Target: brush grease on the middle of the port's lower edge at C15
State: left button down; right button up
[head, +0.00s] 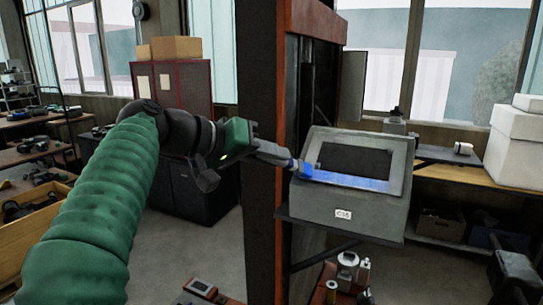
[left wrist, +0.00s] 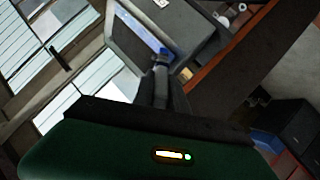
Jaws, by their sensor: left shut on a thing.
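The grey box labelled C15 (head: 338,214) has a dark rectangular port (head: 355,160) in its sloping face. A bright blue band (head: 350,181) runs along the port's lower edge; it also shows in the left wrist view (left wrist: 154,42). My left gripper (head: 262,148) is left of the box, shut on a grey brush (head: 275,156). The brush's blue tip (head: 305,169) is at the left end of the lower edge; I cannot tell whether it touches. The brush also shows in the left wrist view (left wrist: 160,76). A dark shape at the lower right may be my right gripper (head: 516,270).
A dark and rust-coloured post (head: 262,200) stands close behind my left gripper, left of the box. Small parts (head: 347,270) stand below the box. A workbench (head: 450,172) with white boxes (head: 518,140) is at the right. Open floor shows at the left.

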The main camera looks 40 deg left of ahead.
pick_arm(q)
jog(key=shift+w+d+b, duration=0.15)
jog(key=shift+d+b, duration=0.2)
jog(key=shift+d, duration=0.3)
jog(key=shift+w+d+b, duration=1.1)
jog(key=shift+w+d, duration=0.75)
jog(key=shift+d, duration=5.7)
jog(key=shift+s+a+r+p, duration=0.1)
jog(key=shift+s+a+p, duration=0.5)
jog(key=shift+a, duration=2.05)
jog(key=shift+s+a+f+p, duration=0.1)
jog(key=shift+s+a+p, duration=0.45)
jog(key=shift+a, duration=2.15)
jog(key=shift+s+a+r+p, duration=0.1)
jog(key=shift+s+a+p, duration=0.45)
jog(key=shift+a, duration=2.1)
jog(key=shift+s+a+b, duration=0.3)
